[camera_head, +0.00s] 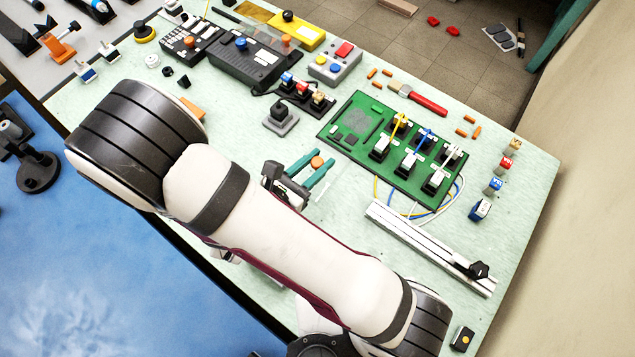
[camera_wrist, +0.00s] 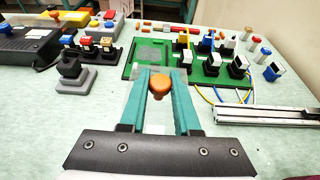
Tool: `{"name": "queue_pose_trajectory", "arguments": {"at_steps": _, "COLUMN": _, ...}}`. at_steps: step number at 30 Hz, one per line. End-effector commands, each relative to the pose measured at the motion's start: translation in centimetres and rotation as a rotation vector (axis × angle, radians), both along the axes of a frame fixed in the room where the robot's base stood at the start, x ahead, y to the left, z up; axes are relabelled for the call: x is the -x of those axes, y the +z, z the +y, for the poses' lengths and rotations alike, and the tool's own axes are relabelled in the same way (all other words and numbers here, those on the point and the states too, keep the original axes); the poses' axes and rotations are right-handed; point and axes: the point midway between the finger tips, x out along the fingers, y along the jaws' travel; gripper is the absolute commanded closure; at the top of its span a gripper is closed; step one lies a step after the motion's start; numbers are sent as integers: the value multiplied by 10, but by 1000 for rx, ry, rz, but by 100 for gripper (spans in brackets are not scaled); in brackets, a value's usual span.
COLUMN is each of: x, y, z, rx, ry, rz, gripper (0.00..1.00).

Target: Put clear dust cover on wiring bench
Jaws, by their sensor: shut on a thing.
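The clear dust cover is a see-through piece with a round orange knob (camera_head: 316,162); the knob also shows in the wrist view (camera_wrist: 159,84). My gripper (camera_head: 314,166), with teal fingers, is shut on the knob, one finger on each side; it fills the middle of the wrist view (camera_wrist: 160,88). The cover's clear walls are faint, and I cannot tell whether its lower edge touches the bench. The wiring bench (camera_head: 530,172) is a pale green top, with bare surface in the wrist view (camera_wrist: 45,120). My arm hides part of its front.
A green circuit board (camera_head: 345,125) with plugs and wires lies just beyond my gripper. A metal rail (camera_head: 425,245) lies to the right. A grey block with a black knob (camera_head: 281,117) stands behind left. A red-handled tool (camera_head: 424,100) and small connectors lie farther off.

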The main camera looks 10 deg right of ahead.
Motion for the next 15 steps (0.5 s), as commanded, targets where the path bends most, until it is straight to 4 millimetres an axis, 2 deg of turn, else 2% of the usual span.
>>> {"name": "queue_pose_trajectory", "arguments": {"at_steps": 1, "x": 2, "y": -11, "z": 0, "rx": 6, "ry": 0, "rz": 3, "gripper": 100}}
{"name": "queue_pose_trajectory", "arguments": {"at_steps": 9, "x": 1, "y": -63, "z": 0, "rx": 4, "ry": -1, "rz": 2, "gripper": 100}}
{"name": "queue_pose_trajectory", "arguments": {"at_steps": 15, "x": 1, "y": -69, "z": 0, "rx": 0, "ry": 0, "rz": 0, "gripper": 100}}
